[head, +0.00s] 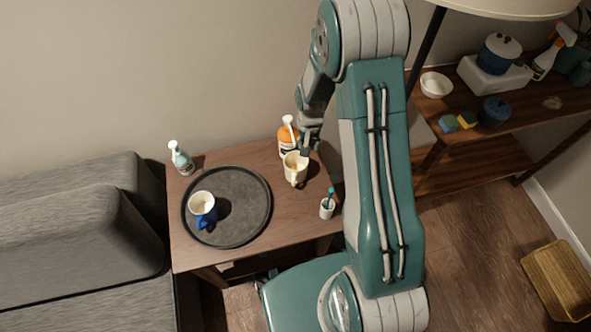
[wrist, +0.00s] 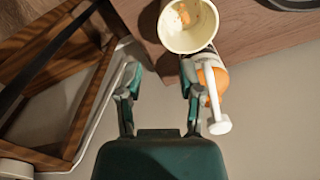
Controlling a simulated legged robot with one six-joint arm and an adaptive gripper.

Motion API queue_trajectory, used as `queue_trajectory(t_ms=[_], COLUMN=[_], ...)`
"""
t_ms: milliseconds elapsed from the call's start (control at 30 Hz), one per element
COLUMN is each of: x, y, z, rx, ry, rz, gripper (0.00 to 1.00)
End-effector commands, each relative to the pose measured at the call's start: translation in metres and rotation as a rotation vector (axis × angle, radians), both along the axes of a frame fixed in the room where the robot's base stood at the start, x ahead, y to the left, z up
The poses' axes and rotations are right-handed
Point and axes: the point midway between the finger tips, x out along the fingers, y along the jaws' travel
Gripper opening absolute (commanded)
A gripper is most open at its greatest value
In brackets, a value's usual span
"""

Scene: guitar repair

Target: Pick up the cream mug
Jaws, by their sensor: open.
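The cream mug (head: 294,171) stands upright on the small wooden table, close in front of the orange bottle. In the wrist view the mug (wrist: 188,42) is at the top, its rim toward the camera, with an orange-tan patch inside. My gripper (wrist: 158,76) is open and empty, its fingers pointing toward the mug. The mug is beyond the fingertips and off toward the right finger, not between them. In the head view my gripper (head: 308,142) hangs just above and beside the mug, partly hidden by my arm.
The orange bottle (head: 287,141) with a white pump stands right behind the mug; in the wrist view its pump (wrist: 216,115) is beside the right finger. A toothbrush cup (head: 326,209) and a spray bottle (head: 182,160) stand nearby.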

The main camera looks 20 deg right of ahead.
Motion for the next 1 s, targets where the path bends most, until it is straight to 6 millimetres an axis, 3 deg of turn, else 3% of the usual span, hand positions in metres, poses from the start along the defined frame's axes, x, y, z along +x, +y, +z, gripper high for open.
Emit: queue_trajectory(t_ms=[167,400,667,1000], x=[0.000,-0.001,-0.001,-0.003], y=[0.000,0.000,0.001,0.003], z=[-0.015,-0.058,-0.080,-0.124], rx=[0.000,0.001,0.000,0.001], ry=[0.006,0.008,0.005,0.004], rz=[-0.005,-0.004,-0.004,-0.004], gripper=[0.48,0.48,0.48,0.48])
